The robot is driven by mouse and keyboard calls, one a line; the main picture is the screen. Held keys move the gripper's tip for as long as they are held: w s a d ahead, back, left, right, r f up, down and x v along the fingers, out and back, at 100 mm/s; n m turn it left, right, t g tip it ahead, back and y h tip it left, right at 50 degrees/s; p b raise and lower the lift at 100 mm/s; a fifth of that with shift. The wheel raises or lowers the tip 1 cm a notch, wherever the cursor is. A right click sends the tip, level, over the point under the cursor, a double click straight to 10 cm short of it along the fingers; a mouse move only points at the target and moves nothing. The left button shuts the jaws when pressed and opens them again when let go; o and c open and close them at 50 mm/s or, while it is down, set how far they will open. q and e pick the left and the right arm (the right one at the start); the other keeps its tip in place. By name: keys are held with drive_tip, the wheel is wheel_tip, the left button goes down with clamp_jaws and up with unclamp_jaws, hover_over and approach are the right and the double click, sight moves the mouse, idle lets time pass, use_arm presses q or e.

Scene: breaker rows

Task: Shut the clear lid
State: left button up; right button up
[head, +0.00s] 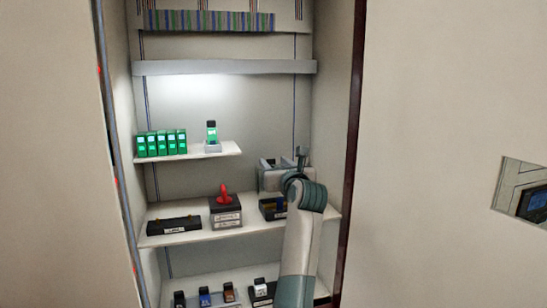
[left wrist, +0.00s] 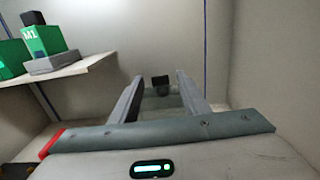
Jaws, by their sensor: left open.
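My left gripper (head: 284,164) is open in front of the right part of the cabinet, above the middle shelf. A dark box (head: 273,208) with blue and yellow parts sits on that shelf below it, partly hidden by my arm. In the left wrist view, a pale greenish see-through panel (left wrist: 161,103), which looks like the clear lid, lies between and beyond the fingers (left wrist: 160,78). A small dark block (left wrist: 160,82) shows at its far edge. I cannot tell whether the fingers touch the lid, or its exact tilt. My right gripper is out of view.
The upper-left shelf (head: 222,150) holds a row of green modules (head: 161,143) and one green module (head: 211,133) on a stand. A box with a red handle (head: 224,194) and a low black block (head: 174,225) stand left on the middle shelf. Cabinet walls close in both sides.

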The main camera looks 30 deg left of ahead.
use_arm(q)
drive_tip(key=shift+w+a, duration=0.35)
drive_tip(key=shift+a, duration=0.05)
clamp_jaws()
